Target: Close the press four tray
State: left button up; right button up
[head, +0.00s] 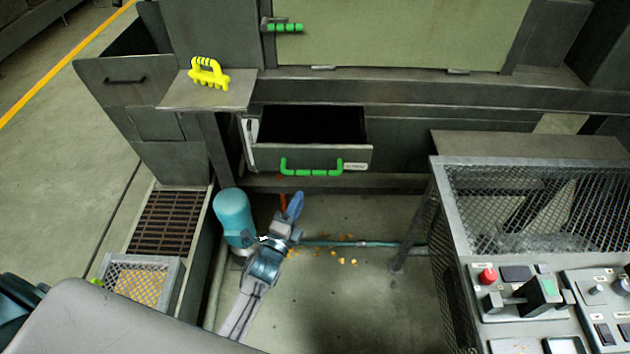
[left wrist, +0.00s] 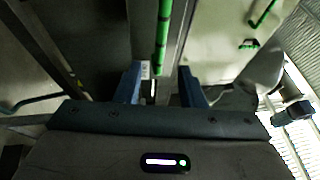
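The press tray (head: 262,157) is a grey drawer in the middle of the head view. It stands pulled out, with its dark inside showing, and a green bar handle (head: 312,173) runs along its front. My left gripper (head: 291,208) is just in front of and below the handle, apparently apart from it. In the left wrist view the two blue fingers (left wrist: 160,84) are spread with a gap between them, and a green handle (left wrist: 163,38) shows beyond the gap. Nothing is held. The tray's label is too small to read. My right gripper is not in view.
A yellow handled object (head: 208,74) sits on a grey shelf left of the tray. A blue cylinder (head: 235,220) stands beside my left arm. A pipe (head: 350,244) crosses the floor. A mesh cage and control panel (head: 515,275) fill the right.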

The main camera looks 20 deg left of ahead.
aim_at(313, 171)
pick_arm(q)
jog(key=shift+p+x, duration=1.1)
jog(key=shift+x, duration=4.2)
jog(key=shift+a+r, duration=0.1)
grip_shut()
